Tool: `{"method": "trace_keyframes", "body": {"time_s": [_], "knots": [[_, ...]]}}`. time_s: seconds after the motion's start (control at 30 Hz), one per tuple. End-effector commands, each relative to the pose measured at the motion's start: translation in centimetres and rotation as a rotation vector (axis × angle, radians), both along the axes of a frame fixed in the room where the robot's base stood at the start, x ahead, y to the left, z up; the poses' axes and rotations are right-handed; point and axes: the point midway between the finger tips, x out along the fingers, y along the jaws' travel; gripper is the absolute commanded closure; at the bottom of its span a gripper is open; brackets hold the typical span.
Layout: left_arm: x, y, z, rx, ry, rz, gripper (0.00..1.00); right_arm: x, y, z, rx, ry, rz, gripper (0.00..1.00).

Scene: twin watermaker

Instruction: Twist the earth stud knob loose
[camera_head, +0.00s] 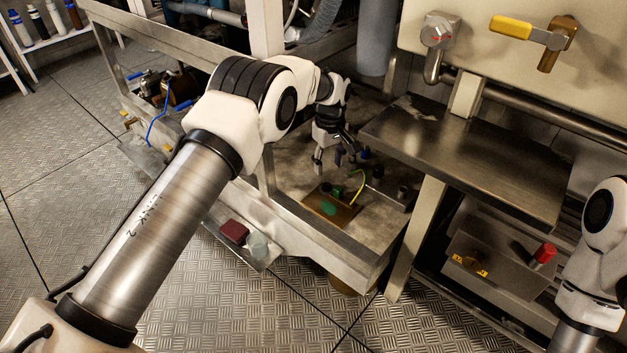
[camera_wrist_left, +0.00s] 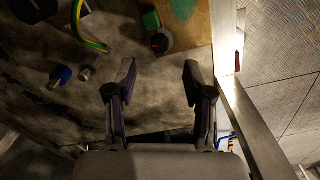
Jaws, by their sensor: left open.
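A brown plate (camera_head: 346,215) lies on the grey tray of the bench and carries a green block (camera_head: 337,191), a green patch and a small dark knob (camera_head: 325,187). A yellow-green wire (camera_head: 358,186) loops beside it. In the left wrist view the dark knob (camera_wrist_left: 160,42) has a reddish mark and sits by the green block (camera_wrist_left: 151,20) and the wire (camera_wrist_left: 90,32). I cannot tell for sure which part is the earth stud knob. My left gripper (camera_head: 335,160) is open and empty above the tray, apart from the dark knob; its fingers also show in the wrist view (camera_wrist_left: 158,76).
A blue-capped fitting (camera_wrist_left: 60,75) stands on the tray. A metal frame rail (camera_head: 310,225) edges the tray in front. A steel shelf (camera_head: 470,155) is at right, above a box with a red knob (camera_head: 545,252). A dark red block (camera_head: 234,232) lies on a front ledge.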

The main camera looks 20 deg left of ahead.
Motion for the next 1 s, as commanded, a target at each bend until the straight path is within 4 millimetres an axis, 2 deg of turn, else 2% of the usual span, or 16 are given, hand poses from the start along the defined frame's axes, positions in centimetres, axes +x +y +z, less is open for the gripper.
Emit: {"method": "trace_keyframes", "body": {"time_s": [0.3, 0.4, 0.67, 0.7, 0.83, 0.87, 1.0], "knots": [[0.0, 0.1, -5.8, 0.0, 0.001, 0.0, 0.48, 0.0, 0.0, -3.0, 0.0, 0.001, 0.0, 0.6], [0.0, 0.1, -7.2, -0.001, 0.001, -0.001, 0.48, 0.0, 0.0, -3.6, 0.0, 0.001, 0.0, 0.6], [0.0, 0.1, -7.5, -0.001, -0.001, -0.001, 0.48, 0.0, 0.0, -3.6, 0.0, 0.001, 0.0, 0.6], [0.0, 0.1, -7.5, -0.001, -0.001, -0.001, 0.51, 0.0, 0.0, -3.6, 0.0, 0.001, 0.0, 0.6], [0.0, 0.1, -7.5, 0.0, 0.0, -0.001, 0.97, 0.0, 0.0, -3.6, 0.0, 0.0, 0.0, 0.6], [0.0, 0.1, -7.5, 0.0, 0.0, -0.001, 1.0, 0.0, 0.0, -3.6, 0.0, 0.0, 0.0, 0.6], [0.0, 0.1, -7.5, 0.0, 0.0, -0.001, 1.0, 0.0, 0.0, -3.6, 0.0, 0.001, 0.0, 0.6]]}}
